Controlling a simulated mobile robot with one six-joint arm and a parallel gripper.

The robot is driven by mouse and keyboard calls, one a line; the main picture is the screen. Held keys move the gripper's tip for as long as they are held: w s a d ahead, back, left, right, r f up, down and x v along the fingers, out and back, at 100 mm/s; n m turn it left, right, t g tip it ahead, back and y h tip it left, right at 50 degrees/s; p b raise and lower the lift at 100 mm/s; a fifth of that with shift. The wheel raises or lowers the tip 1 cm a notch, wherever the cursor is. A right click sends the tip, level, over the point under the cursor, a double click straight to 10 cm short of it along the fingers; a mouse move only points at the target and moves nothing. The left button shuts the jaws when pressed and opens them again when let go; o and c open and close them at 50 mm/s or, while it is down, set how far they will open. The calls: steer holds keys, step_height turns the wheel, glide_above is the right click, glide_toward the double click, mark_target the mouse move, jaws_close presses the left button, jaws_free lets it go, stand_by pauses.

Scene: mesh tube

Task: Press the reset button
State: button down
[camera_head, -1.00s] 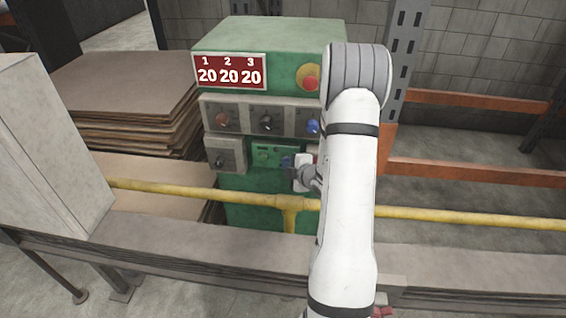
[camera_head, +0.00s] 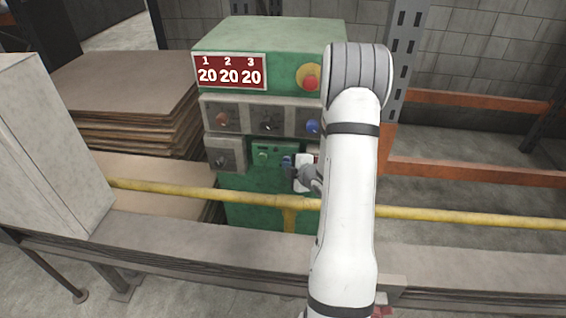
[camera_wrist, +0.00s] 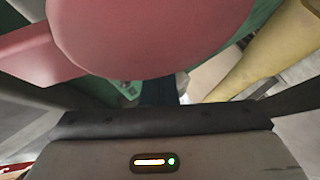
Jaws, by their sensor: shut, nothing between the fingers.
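The green control machine (camera_head: 275,38) stands behind the yellow pipe. Its lower green panel (camera_head: 276,149) carries a green button (camera_head: 263,157) and a blue button (camera_head: 287,161). A red mushroom button on a yellow base (camera_head: 311,83) is on the upper front. I cannot read which one is the reset button. My gripper (camera_head: 289,174) is shut and empty, close to the blue button; contact cannot be told. In the wrist view, a large red round thing (camera_wrist: 140,35) fills the top, very near the camera. My dark fingers (camera_wrist: 158,92) point towards the green panel there.
A yellow pipe (camera_head: 170,190) runs across in front of the machine, just below my gripper. Knobs, including a blue one (camera_head: 313,126), sit above the lower panel. The red display (camera_head: 229,71) reads 20 three times. A grey cabinet (camera_head: 45,150) stands at left.

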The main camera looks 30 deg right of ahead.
steer(key=shift+s+a+b, duration=0.15)
steer(key=shift+s+a, duration=0.4)
steer(key=shift+s, duration=0.25)
steer(key=shift+s+a+b, duration=0.15)
steer(key=shift+s+a, duration=0.4)
steer(key=shift+s, duration=0.3)
steer(key=shift+s+a+b, duration=0.15)
steer(key=shift+s+a, duration=0.4)
steer(key=shift+s, duration=0.25)
